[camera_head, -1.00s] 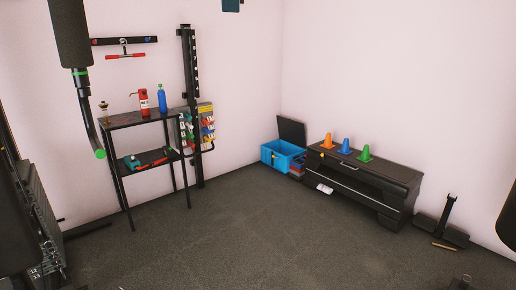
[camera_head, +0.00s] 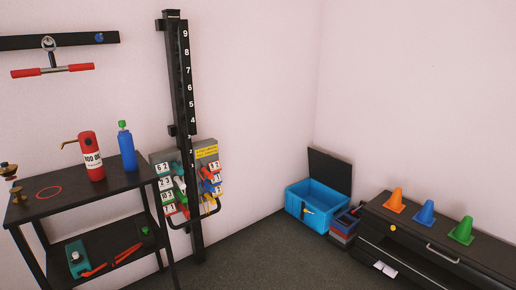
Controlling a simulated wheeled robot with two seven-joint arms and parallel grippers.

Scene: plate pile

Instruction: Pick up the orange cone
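The orange cone (camera_head: 395,200) stands upright on top of a low black cabinet (camera_head: 446,246) at the right of the head view. It is the leftmost of three cones in a row, with the blue cone (camera_head: 425,213) and the green cone (camera_head: 462,231) to its right. Nothing covers it. Neither of my grippers shows in the head view.
An open blue crate (camera_head: 305,206) with a raised black lid stands left of the cabinet. A black shelf (camera_head: 90,201) with a red bottle (camera_head: 91,156) and a blue bottle (camera_head: 127,148) is at left. Dark floor (camera_head: 270,255) between them is clear.

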